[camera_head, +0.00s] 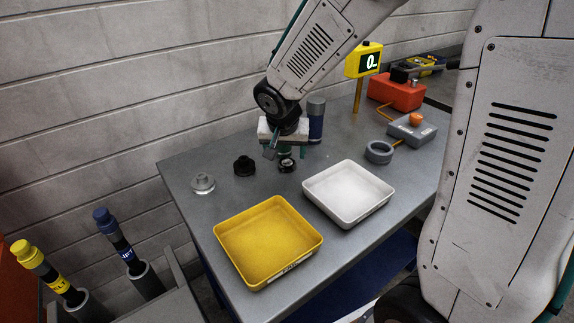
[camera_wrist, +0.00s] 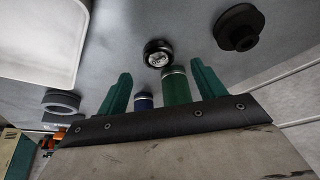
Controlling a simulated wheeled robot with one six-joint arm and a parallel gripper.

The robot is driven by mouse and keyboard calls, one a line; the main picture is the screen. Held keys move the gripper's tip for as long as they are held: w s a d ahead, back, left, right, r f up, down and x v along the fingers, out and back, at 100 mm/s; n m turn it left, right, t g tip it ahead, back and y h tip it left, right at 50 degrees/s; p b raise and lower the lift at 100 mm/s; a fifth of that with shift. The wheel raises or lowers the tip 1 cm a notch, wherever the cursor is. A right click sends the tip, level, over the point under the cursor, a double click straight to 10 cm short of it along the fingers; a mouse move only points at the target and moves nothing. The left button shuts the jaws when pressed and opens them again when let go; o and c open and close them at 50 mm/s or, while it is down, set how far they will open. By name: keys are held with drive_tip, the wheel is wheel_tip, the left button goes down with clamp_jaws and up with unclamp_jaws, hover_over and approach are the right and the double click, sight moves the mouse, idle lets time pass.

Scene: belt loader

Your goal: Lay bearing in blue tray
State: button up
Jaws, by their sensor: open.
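A small dark round part with a shiny metal centre (camera_head: 287,164), which looks like the bearing, lies on the grey table. It also shows in the wrist view (camera_wrist: 158,53), beyond the fingertips. My gripper (camera_head: 286,152) hangs just above and behind it, pointing down. In the wrist view its green fingers (camera_wrist: 163,84) are apart, and the bearing lies outside them, untouched. No blue tray shows in either view. A yellow tray (camera_head: 229,262) stands at the table's front and a white tray (camera_head: 314,202) to its right; both look empty.
A black flanged part (camera_head: 244,165) and a pale flanged part (camera_head: 202,183) lie left of the bearing. A blue-grey cylinder (camera_head: 316,118) stands close behind my gripper; a green cylinder (camera_wrist: 177,88) shows in the wrist view. A grey ring (camera_head: 379,152) and boxes lie right.

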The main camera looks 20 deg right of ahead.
sight(287, 163)
drive_tip(key=x, duration=0.5)
drive_tip(key=shift+d+f, duration=0.1)
drive_tip(key=shift+d, duration=0.1)
drive_tip(key=c, duration=1.2)
wheel_tip(287, 163, up, 18)
drive_tip(key=shift+r, duration=0.1)
